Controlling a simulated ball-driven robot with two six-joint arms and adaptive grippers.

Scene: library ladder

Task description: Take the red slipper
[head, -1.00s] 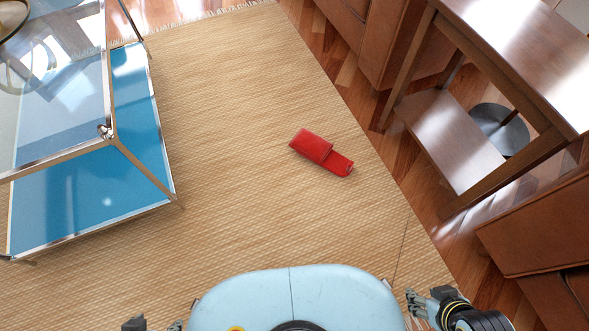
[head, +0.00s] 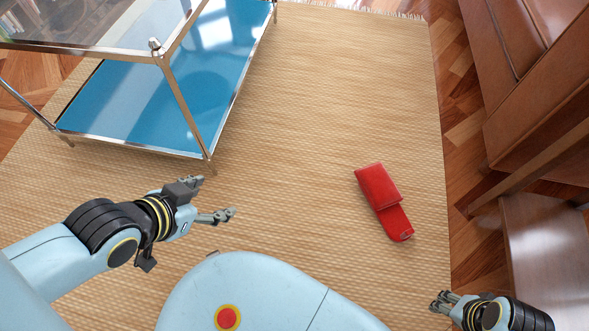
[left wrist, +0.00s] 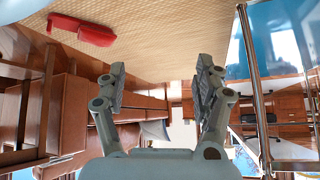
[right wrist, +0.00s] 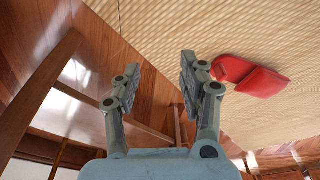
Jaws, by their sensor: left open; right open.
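The red slipper (head: 378,187) lies on the woven rug, right of centre in the head view. It also shows at the upper left of the left wrist view (left wrist: 75,30) and at the right of the right wrist view (right wrist: 262,82). My left gripper (head: 219,199) is open and empty, well to the left of the slipper. My right gripper (head: 440,302) is open and empty, below and to the right of the slipper in the head view. Neither gripper touches the slipper.
The tan rug (head: 320,100) is clear around the slipper. A metal-framed table with a blue lower shelf (head: 140,105) stands at the upper left, near my left arm. Brown leather furniture (head: 545,100) and a wooden table's shelf (head: 540,245) stand along the right, on wood flooring.

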